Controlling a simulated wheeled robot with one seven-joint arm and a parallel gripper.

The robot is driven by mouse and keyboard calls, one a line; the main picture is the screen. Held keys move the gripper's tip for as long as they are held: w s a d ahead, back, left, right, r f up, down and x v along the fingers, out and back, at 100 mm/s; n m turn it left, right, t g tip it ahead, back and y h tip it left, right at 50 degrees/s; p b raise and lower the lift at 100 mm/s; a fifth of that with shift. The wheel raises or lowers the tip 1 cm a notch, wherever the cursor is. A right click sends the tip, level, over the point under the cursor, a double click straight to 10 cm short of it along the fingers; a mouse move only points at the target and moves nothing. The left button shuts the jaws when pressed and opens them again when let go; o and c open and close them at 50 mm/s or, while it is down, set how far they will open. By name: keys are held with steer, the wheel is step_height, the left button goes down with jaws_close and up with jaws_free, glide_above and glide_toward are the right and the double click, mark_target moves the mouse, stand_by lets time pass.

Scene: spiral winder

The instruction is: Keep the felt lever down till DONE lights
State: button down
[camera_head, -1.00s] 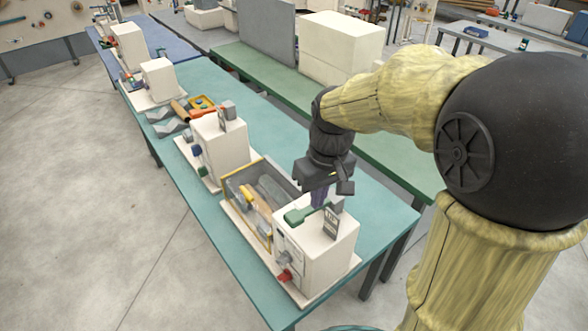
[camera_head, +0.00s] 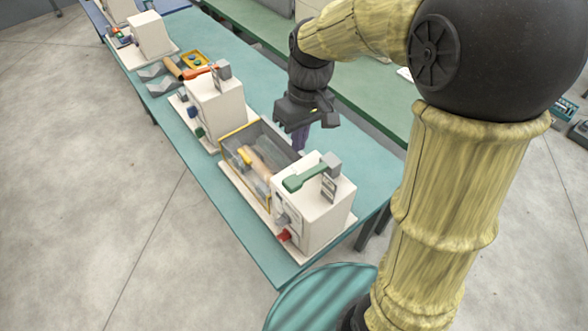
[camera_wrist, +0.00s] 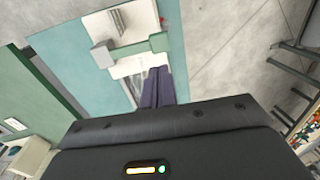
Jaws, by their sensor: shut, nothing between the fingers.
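The nearest white winder box (camera_head: 318,220) stands at the table's near end. A green lever (camera_head: 306,178) runs across its top from a grey block (camera_head: 331,165); I take this as the felt lever. The green lever also shows in the wrist view (camera_wrist: 150,46), beyond my fingertips. My gripper (camera_head: 300,140), with purple fingers, is shut and empty. It hangs above and behind the winder, apart from the lever in the head view. The fingers (camera_wrist: 158,88) lie together in the wrist view. A small dark label plate (camera_head: 329,188) stands by the lever; its writing and any DONE light are unreadable.
An open tray (camera_head: 237,171) with loose items sits beside the winder. A second white machine (camera_head: 216,105) with an orange lever stands farther along the teal table (camera_head: 345,140). A red knob (camera_head: 284,235) sticks out of the winder's front. Floor is clear at left.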

mark_target(293, 181)
steer(key=f+p, duration=0.1)
steer(key=f, duration=0.2)
steer(key=f+p, duration=0.1)
steer(key=f, duration=0.3)
steer(key=a+f, duration=0.1)
steer(key=f, duration=0.2)
steer(key=shift+s+a+f+p, duration=0.1)
steer(key=shift+s+f+p, duration=0.2)
steer(key=shift+s+p, duration=0.1)
